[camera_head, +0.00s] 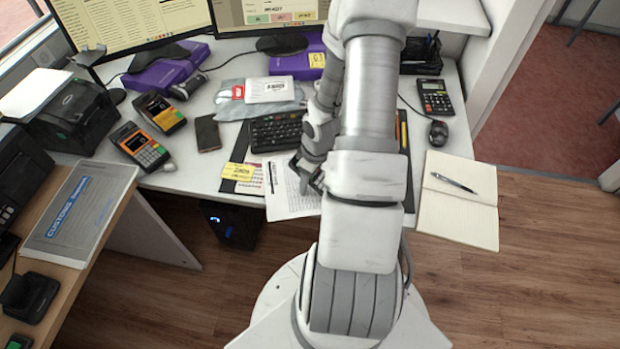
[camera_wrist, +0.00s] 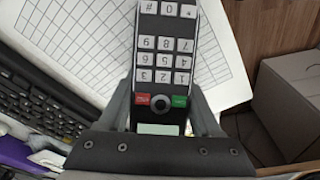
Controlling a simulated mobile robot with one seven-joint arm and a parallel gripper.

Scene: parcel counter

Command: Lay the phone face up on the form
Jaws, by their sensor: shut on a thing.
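The phone (camera_wrist: 165,58) is a dark handset with white number keys, a red and a green key and a small pale screen. My gripper (camera_wrist: 161,108) is shut on it, one finger on each side near the screen end. Its keypad face is toward the wrist camera. The form (camera_wrist: 226,62), a white sheet with a printed grid, lies behind the phone in the wrist view. In the head view the form (camera_head: 285,203) lies at the desk's front edge, with my gripper (camera_head: 306,182) over it. My arm hides part of the form, and I cannot tell the gap beneath the phone.
A black keyboard (camera_head: 276,131) lies behind the form, and yellow labels (camera_head: 235,171) lie left of it. An open notebook with a pen (camera_head: 454,183) is at right. Card terminals (camera_head: 140,147) and a dark flat device (camera_head: 208,134) lie at left.

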